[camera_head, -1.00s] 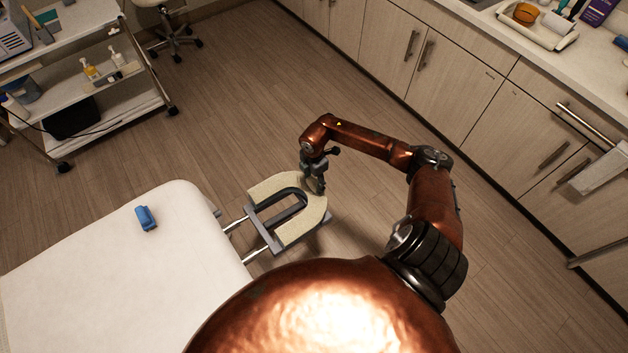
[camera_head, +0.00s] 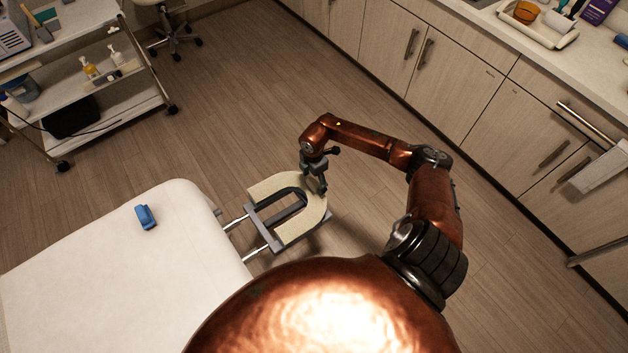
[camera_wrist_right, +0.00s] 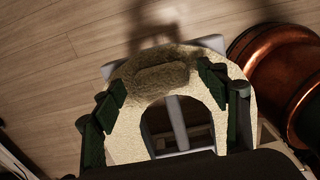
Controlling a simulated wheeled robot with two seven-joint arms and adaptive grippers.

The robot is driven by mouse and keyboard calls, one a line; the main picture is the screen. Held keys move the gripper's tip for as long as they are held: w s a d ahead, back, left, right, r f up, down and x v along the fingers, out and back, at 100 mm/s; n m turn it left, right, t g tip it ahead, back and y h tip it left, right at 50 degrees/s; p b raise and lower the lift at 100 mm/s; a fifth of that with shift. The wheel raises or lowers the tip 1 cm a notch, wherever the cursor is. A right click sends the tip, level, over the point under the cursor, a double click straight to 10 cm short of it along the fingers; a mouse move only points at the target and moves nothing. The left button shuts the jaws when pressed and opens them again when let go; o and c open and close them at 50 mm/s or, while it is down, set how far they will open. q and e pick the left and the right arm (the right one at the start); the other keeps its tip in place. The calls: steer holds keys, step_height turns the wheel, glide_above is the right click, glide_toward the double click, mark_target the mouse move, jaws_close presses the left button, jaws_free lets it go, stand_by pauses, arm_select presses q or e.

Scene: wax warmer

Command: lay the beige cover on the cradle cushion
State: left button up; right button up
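The beige cover (camera_head: 312,215) is a U-shaped pad lying over the cradle (camera_head: 262,233), which sticks out from the end of the white table. Its open side faces the table. The cradle cushion is mostly hidden under it; grey corners show past the rounded end in the right wrist view (camera_wrist_right: 210,43). My right gripper (camera_head: 321,190) is at the rounded end of the cover. In the right wrist view its fingers (camera_wrist_right: 165,85) are spread wide, with the beige cover (camera_wrist_right: 130,135) beneath and between them. Whether they touch it I cannot tell. My left gripper is out of view.
The white table (camera_head: 110,275) fills the lower left, with a small blue object (camera_head: 146,217) on it. A shelf cart (camera_head: 95,85) stands at upper left. Cabinets and a counter (camera_head: 560,75) run along the right. The floor around the cradle is clear.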

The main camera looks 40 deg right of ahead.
steer(key=shift+r, duration=0.1)
stand_by(0.6)
arm_select(q)
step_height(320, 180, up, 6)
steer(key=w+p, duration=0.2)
steer(key=p, duration=0.4)
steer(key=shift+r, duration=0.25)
arm_select(e)
steer(key=shift+r, duration=4)
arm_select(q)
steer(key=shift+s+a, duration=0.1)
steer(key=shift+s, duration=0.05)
arm_select(e)
step_height(320, 180, up, 12)
steer(key=shift+f, duration=0.1)
